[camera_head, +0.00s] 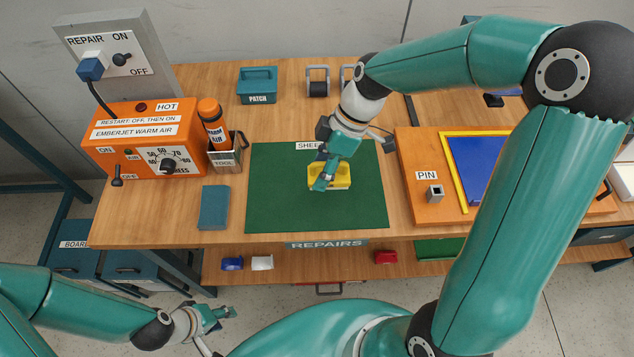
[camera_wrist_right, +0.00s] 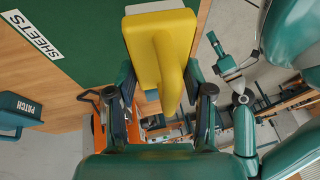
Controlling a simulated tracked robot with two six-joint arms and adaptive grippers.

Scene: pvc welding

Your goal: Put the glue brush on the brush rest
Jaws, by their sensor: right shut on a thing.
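My right gripper (camera_head: 325,175) is over the green mat (camera_head: 270,210) in the middle of the bench, shut on a yellow block with a raised ridge (camera_wrist_right: 172,50). The block also shows under the gripper in the head view (camera_head: 344,180). A pale strip shows along one edge of it in the wrist view. I cannot tell whether it touches the mat. My left gripper (camera_head: 217,318) is in front of the bench, low at the left, with nothing seen in it; its opening is unclear. I cannot make out a glue brush or a labelled brush rest.
An orange warm air unit (camera_head: 140,150) and a tool holder (camera_head: 226,157) stand left of the mat. A blue-grey block (camera_head: 214,208) lies beside it. Behind are a PATCH bin (camera_head: 257,88) and a grey stand (camera_head: 318,82). An orange board (camera_head: 425,150) with a PIN label is at right.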

